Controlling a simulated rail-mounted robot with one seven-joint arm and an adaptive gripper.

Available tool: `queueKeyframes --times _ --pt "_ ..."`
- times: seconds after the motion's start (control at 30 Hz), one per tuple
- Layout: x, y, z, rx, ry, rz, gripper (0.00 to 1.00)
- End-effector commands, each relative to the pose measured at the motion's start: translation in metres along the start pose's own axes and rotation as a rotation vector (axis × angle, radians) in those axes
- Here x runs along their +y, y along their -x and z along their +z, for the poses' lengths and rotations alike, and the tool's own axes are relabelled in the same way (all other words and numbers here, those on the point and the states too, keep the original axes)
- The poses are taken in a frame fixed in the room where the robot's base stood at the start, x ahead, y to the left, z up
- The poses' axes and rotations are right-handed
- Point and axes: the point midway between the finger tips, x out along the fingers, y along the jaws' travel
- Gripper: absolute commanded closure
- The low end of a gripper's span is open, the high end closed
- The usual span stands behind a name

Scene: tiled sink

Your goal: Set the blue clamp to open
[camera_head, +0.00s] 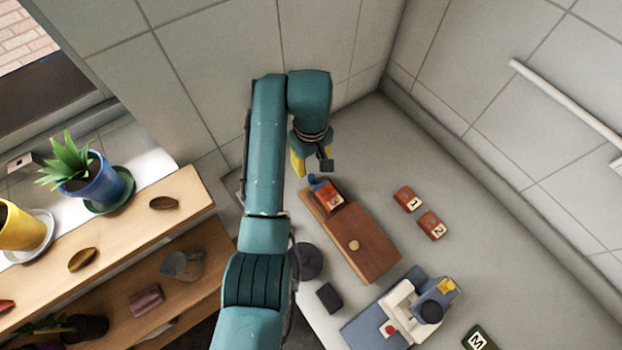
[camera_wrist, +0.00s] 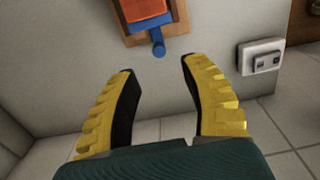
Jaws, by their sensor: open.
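The blue clamp (camera_head: 312,179) shows as a small blue part at the far end of a wooden board (camera_head: 376,249), beside a red-orange block (camera_head: 328,194). In the wrist view the blue clamp (camera_wrist: 158,46) has a short round blue handle that sticks out toward my gripper, with the orange block (camera_wrist: 146,10) above it. My gripper (camera_wrist: 158,82) has yellow fingers with black pads. They are spread apart with nothing between them, and the blue handle lies just beyond the fingertips. In the head view my gripper (camera_head: 312,168) is close to the clamp.
Red blocks marked 1 (camera_head: 407,199) and 2 (camera_head: 432,226) lie right of the board. A white and blue device (camera_head: 410,309) stands in front. Wooden shelves with plant pots (camera_head: 95,183) are at left. A tiled wall is behind. A socket box (camera_wrist: 261,57) shows in the wrist view.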

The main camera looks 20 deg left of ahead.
Motion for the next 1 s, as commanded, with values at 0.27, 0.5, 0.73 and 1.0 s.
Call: queueKeyframes --times 0.27,0.5,0.73,1.0 --pt "0.0 -0.058 0.0 0.0 -0.001 0.0 0.54" --pt "0.001 -0.078 -0.001 0.003 -0.001 0.003 0.54" --pt "0.001 -0.079 -0.001 0.003 -0.001 0.003 0.55" --pt "0.001 -0.079 0.0 0.003 -0.001 0.002 1.0"
